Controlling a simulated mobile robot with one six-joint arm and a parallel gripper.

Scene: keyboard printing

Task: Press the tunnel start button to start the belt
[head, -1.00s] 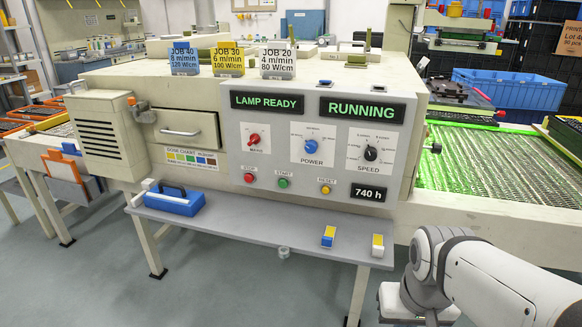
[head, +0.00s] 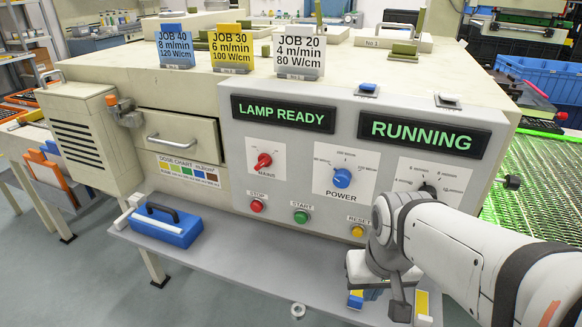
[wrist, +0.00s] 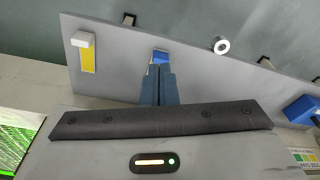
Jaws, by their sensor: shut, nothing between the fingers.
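The green START button (head: 301,216) sits on the grey control panel (head: 235,150), between the red STOP button (head: 257,205) and the yellow RESET button (head: 357,231). Above it, a lit green sign (head: 422,133) reads RUNNING and another (head: 283,113) reads LAMP READY. My gripper points down in front of the panel's lower right, right of and below the START button and apart from it. In the wrist view its dark fingers (wrist: 158,84) are together and empty, over the shelf. The START button is outside the wrist view.
A grey shelf (head: 225,265) runs below the panel. A green-lit mesh belt (head: 535,190) lies at right.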

